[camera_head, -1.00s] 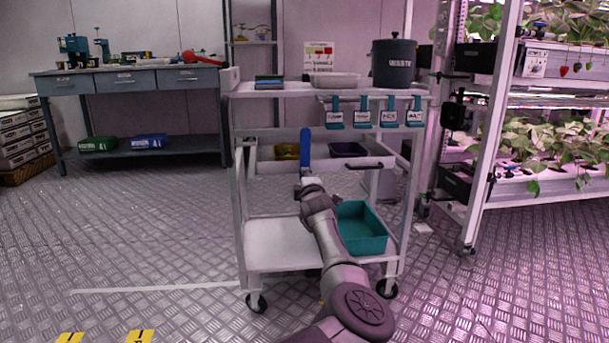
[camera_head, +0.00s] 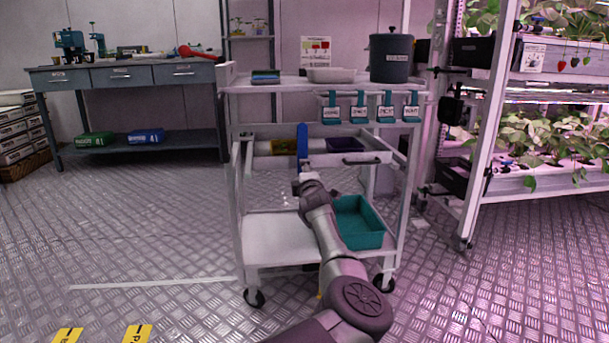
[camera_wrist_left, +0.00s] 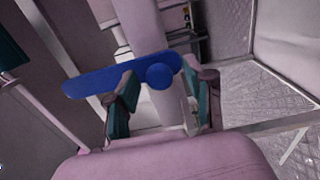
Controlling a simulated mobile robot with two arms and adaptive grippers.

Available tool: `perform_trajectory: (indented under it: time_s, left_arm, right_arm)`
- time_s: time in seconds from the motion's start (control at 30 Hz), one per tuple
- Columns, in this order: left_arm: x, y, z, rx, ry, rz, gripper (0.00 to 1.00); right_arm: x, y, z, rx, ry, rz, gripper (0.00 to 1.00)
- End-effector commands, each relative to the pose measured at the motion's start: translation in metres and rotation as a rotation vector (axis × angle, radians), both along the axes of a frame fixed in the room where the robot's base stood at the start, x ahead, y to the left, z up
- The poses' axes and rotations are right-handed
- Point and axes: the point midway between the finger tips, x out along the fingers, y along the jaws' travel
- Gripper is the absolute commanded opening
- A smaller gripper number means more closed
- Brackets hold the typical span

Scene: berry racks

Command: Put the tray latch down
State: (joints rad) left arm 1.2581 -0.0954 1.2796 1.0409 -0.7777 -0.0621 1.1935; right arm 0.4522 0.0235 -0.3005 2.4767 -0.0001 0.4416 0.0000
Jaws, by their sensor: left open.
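The tray latch (camera_head: 302,142) is a blue lever with rounded ends. In the head view it stands upright in front of the cart's drawer, just above my left gripper (camera_head: 305,178). In the left wrist view the latch (camera_wrist_left: 105,80) crosses the picture, with its round hub (camera_wrist_left: 160,76) between the two fingers. My left gripper (camera_wrist_left: 165,100) is open around the hub end; I cannot tell whether a finger touches the latch. My right gripper is in neither view.
The white cart (camera_head: 285,88) carries a dark pot (camera_head: 391,60) and labelled teal holders (camera_head: 358,106). Its open drawer (camera_head: 377,157) has a black handle. A teal bin (camera_head: 362,238) sits on the lower shelf.

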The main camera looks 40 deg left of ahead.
Motion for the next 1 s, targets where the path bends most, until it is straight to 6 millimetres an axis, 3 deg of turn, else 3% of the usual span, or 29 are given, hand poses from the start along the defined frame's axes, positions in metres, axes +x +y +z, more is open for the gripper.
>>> perform_trajectory:
  time_s: [0.2, 0.6, 1.0]
  left_arm:
    - [-0.008, -0.009, -0.001, 0.002, 0.004, 0.002, 0.53]
    - [-0.043, -0.051, -0.001, 0.0, 0.0, 0.0, 0.53]
    - [-0.048, -0.058, 0.0, -0.001, 0.001, -0.001, 0.53]
  right_arm:
    - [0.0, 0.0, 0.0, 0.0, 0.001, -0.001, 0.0]
    - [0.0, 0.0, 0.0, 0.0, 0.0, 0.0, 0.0]
    - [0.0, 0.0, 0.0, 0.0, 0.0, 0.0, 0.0]
